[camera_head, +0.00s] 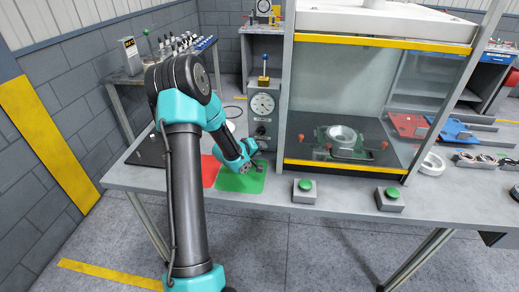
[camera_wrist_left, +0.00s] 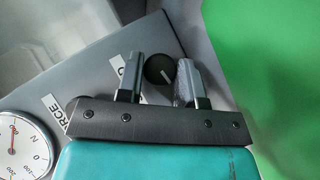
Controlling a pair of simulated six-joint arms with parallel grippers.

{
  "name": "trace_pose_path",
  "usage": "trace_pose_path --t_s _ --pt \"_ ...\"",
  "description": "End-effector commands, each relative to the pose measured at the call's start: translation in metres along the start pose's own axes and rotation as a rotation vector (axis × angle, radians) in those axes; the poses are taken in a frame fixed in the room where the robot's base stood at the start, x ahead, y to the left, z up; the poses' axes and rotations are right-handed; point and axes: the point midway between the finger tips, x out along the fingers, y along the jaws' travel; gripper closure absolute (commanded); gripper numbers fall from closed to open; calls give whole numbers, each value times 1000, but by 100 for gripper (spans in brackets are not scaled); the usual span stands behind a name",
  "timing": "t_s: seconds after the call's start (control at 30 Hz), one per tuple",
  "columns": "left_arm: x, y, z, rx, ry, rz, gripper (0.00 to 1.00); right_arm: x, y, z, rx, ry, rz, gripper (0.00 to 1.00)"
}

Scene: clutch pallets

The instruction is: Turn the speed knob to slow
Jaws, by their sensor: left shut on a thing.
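The round black knob (camera_wrist_left: 158,70) with a white pointer line sits on the grey control panel (camera_wrist_left: 215,20). In the left wrist view its line points to the lower right. My left gripper (camera_wrist_left: 160,75) has one finger on each side of this knob and is shut on it. A label beside it is partly hidden by a finger, so I cannot read it. A label ending in "RCE" (camera_wrist_left: 55,112) stands nearer the gauge, by a dark round part mostly hidden behind the gripper. In the head view my left gripper (camera_head: 258,166) is low before the panel column. My right gripper is not in view.
A dial gauge (camera_head: 262,103) is on the panel column. A green mat (camera_head: 235,184) and a red mat (camera_head: 209,170) lie on the bench. The press bay with yellow edges (camera_head: 340,167) stands to the right. Two green buttons (camera_head: 305,185) (camera_head: 391,193) sit along the front edge.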

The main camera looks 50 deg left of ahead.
Motion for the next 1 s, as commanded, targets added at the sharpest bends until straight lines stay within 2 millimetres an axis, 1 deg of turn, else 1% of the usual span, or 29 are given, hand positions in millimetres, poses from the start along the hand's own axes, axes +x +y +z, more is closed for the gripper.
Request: trace_pose_path --t_s 0.3,0.33,0.57,1.0 --pt "0 0 0 -2 1 1 90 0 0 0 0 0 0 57" --pt "0 0 0 -2 1 1 65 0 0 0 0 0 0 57" --pt "0 0 0 -1 1 0 43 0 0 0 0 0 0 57" --pt "0 1 0 24 0 -24 43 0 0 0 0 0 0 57"
